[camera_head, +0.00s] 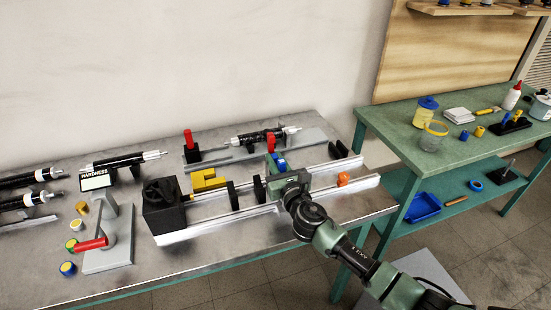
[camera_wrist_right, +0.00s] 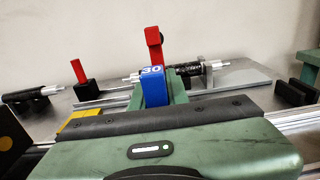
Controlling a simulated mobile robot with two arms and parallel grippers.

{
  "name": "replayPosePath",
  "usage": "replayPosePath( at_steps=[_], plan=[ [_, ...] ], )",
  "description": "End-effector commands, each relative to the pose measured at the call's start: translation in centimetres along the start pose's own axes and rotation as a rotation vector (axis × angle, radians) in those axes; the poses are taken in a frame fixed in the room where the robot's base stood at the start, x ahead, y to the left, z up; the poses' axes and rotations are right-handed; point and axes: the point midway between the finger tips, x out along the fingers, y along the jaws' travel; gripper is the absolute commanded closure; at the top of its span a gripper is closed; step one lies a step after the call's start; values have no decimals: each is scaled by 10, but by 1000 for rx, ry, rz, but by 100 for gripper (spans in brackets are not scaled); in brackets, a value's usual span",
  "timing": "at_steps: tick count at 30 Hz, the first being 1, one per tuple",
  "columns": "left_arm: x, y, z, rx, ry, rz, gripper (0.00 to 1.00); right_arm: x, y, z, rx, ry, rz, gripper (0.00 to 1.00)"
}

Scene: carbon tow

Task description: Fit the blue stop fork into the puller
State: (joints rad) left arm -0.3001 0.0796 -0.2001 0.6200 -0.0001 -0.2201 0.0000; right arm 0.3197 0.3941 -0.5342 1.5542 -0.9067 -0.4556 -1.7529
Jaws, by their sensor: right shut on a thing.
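The blue stop fork (camera_head: 279,160), a small block marked 30, shows just beyond my right gripper (camera_head: 276,166). In the right wrist view the blue fork (camera_wrist_right: 153,87) stands upright at the green fingers, which are shut on it. A red upright piece (camera_wrist_right: 153,40) rises behind it. What I take for the puller (camera_head: 165,236) is the long silver-railed rig with a black box, a yellow block and dark plates. My right gripper is over its rails, toward the back. The fork's lower end is hidden. My left gripper is not in view.
Behind the rig, a grey base (camera_head: 312,135) carries a black-and-silver shaft. A red post on a black block (camera_head: 191,145) stands at its left. A grey stand with a red handle (camera_head: 92,244) is at front left. A green table (camera_head: 395,123) stands right.

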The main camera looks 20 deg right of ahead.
Motion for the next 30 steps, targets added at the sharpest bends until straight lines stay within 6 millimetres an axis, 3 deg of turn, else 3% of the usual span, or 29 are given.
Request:
replayPosePath(
  at_steps=[2, 30],
  plan=[
    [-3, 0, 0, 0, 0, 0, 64, 2, -1, 10, -1, -13, -1, 100],
    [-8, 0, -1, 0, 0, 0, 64, 1, 0, 7, -1, -3, -1, 100]
  ],
)
